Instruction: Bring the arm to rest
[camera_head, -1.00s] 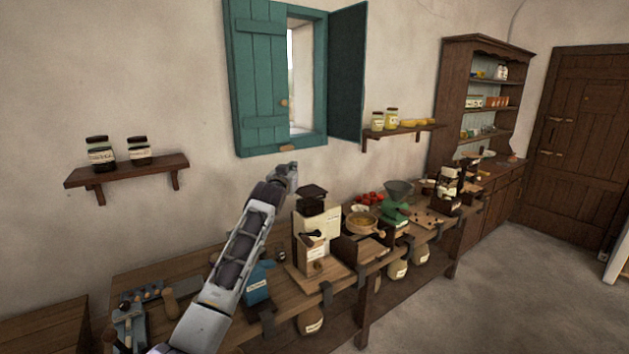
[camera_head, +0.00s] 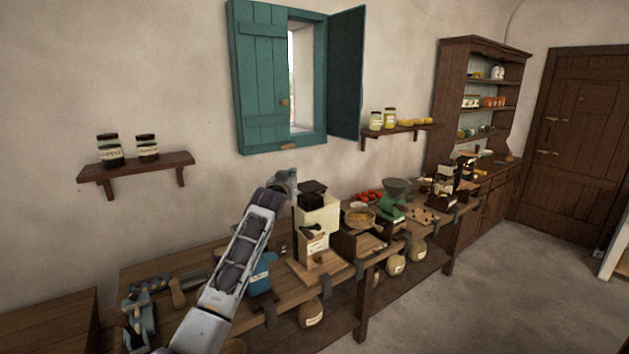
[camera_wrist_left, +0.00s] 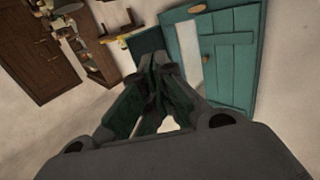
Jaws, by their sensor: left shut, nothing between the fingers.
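My left arm (camera_head: 240,255) reaches up from the bottom of the head view, over the wooden workbench. Its wrist end (camera_head: 284,180) is raised in front of the wall, left of the cream grinder. In the left wrist view my left gripper (camera_wrist_left: 158,62) is shut with nothing between its dark fingers. The fingers point toward the teal shutter (camera_wrist_left: 232,60) and the wall. In the head view the fingertips are too small to make out. My right arm is not in view.
The workbench (camera_head: 190,263) carries a cream grinder (camera_head: 318,212), a blue bag (camera_head: 262,275), a green grinder (camera_head: 392,208) and tools at its left end. A wall shelf (camera_head: 135,168) holds jars. Open floor (camera_head: 480,290) lies to the right.

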